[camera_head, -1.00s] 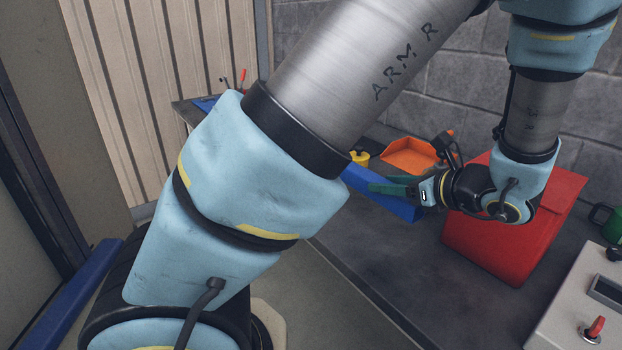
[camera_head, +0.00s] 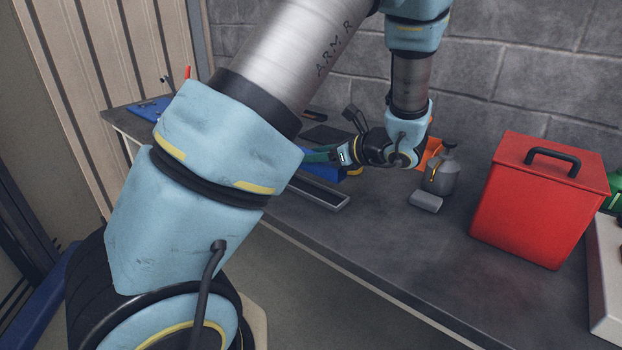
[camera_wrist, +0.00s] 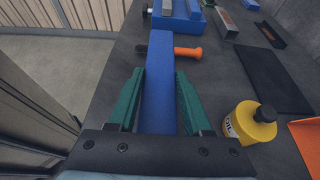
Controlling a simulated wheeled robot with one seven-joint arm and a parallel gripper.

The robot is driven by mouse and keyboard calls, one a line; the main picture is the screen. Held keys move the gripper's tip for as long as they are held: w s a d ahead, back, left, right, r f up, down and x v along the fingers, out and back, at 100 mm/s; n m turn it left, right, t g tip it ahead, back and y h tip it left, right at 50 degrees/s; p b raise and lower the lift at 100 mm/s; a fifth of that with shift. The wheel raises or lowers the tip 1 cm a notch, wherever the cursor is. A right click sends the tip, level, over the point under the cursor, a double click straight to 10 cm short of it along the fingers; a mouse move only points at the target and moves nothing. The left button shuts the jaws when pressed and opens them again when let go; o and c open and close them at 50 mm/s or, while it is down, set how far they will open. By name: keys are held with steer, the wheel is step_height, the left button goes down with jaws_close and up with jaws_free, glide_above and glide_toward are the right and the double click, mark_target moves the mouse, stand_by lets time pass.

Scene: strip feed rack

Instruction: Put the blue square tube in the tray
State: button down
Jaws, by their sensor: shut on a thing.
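The blue square tube (camera_wrist: 160,85) is between the green fingers of my gripper (camera_wrist: 160,95) in the wrist view, pointing away from me. In the head view, part of the tube (camera_head: 328,173) shows by my gripper (camera_head: 318,155), and my arm hides the rest. My gripper is shut on the tube, above the bench's left half. An orange tray (camera_head: 433,151) stands behind my wrist, mostly hidden; its edge also shows at right in the wrist view (camera_wrist: 308,140). A long, shallow grey tray (camera_head: 340,201) lies nearer the bench's front edge, partly hidden by my arm.
A yellow oil can (camera_wrist: 248,123) stands right of my gripper. An orange-handled thing (camera_wrist: 188,52) lies beyond the tube, near a blue rack (camera_wrist: 180,22). A dark mat (camera_wrist: 265,80) lies at right. A red box (camera_head: 540,200) and grey jug (camera_head: 441,170) stand right.

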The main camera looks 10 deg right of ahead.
steer(key=shift+f+p, duration=0.5)
steer(key=shift+f, duration=2.6)
steer(key=shift+f, duration=0.1)
steer(key=shift+c, duration=1.6)
jaws_free()
